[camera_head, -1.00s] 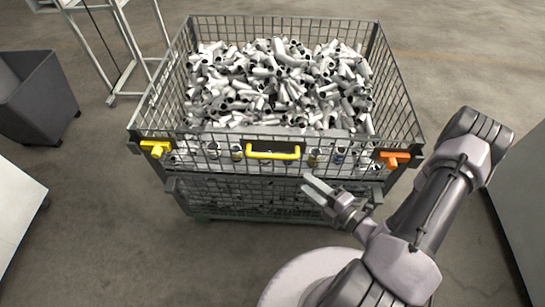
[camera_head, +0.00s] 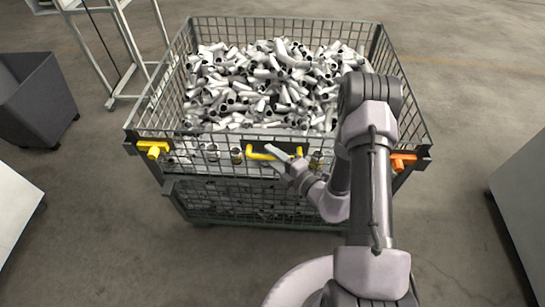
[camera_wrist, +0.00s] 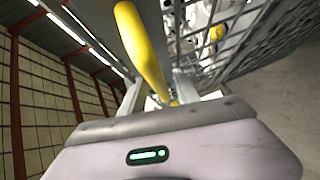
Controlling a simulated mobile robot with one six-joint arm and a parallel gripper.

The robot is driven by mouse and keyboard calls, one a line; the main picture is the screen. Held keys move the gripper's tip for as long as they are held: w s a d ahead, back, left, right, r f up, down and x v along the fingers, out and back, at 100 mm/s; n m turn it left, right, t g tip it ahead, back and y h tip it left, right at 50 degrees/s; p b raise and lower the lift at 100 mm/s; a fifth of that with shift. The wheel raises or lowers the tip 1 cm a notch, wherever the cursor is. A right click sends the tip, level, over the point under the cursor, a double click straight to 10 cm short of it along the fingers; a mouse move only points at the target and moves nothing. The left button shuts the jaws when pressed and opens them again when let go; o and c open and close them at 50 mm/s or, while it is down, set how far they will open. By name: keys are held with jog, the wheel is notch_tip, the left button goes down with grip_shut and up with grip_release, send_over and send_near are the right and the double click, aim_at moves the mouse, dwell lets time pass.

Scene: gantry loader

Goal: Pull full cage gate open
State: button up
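The full cage (camera_head: 128,128) is a grey wire-mesh cage heaped with pipe pieces. Its front gate panel stands upright and looks closed. A yellow handle (camera_head: 257,153) sits at the middle of the gate's top edge. A yellow latch (camera_head: 153,149) is at the gate's left corner and an orange latch (camera_head: 403,161) at its right. My gripper (camera_head: 275,157) is at the handle with its fingers apart. In the wrist view the handle (camera_wrist: 142,45) runs between the two fingers (camera_wrist: 158,92); whether they touch it I cannot tell. My arm hides part of the gate's right side.
A dark grey bin (camera_head: 38,100) stands at the left, with a white frame (camera_head: 135,50) behind it. A white surface (camera_head: 14,205) is at the left edge and a grey cabinet (camera_head: 520,185) at the right. Floor in front of the cage is free.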

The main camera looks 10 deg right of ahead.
grip_shut()
dwell(1.3)
